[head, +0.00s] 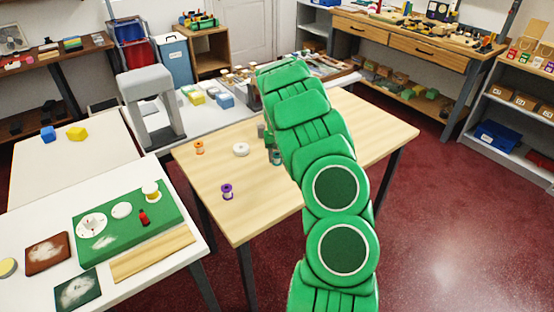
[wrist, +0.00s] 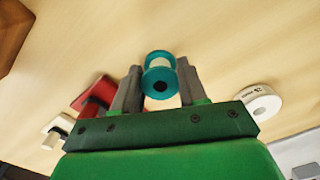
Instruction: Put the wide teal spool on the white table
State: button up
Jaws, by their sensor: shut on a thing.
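The teal spool (wrist: 158,62) has wide teal flanges and a pale core in the wrist view. My gripper (wrist: 158,82) is shut on it, with one grey finger on each side. In the head view my gripper (head: 271,148) is over the wooden table (head: 330,140), and a little of the teal spool (head: 277,158) shows below it. I cannot tell whether the spool touches the wood. My green arm hides part of that table. A white table (head: 52,212) stands at front left, apart from the wooden table.
The white table holds a green board (head: 150,232), a wooden strip (head: 150,252) and dark plates. Its back left corner is bare. An orange spool (head: 199,147), a white roll (head: 241,149) and a purple spool (head: 227,192) stand on the wooden table. A pale table (head: 70,165) is at left.

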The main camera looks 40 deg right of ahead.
aim_at(277, 155)
jog(key=shift+c, duration=0.9)
jog(key=shift+r, duration=0.1)
jog(key=shift+r, duration=0.3)
notch_tip(277, 155, up, 3)
jog(key=shift+s, duration=0.15)
jog(key=s+a+r, duration=0.6)
jog(key=s+r, duration=0.3)
jog(key=s, duration=0.3)
jog(key=shift+a, duration=0.4)
jog(key=shift+r, duration=0.1)
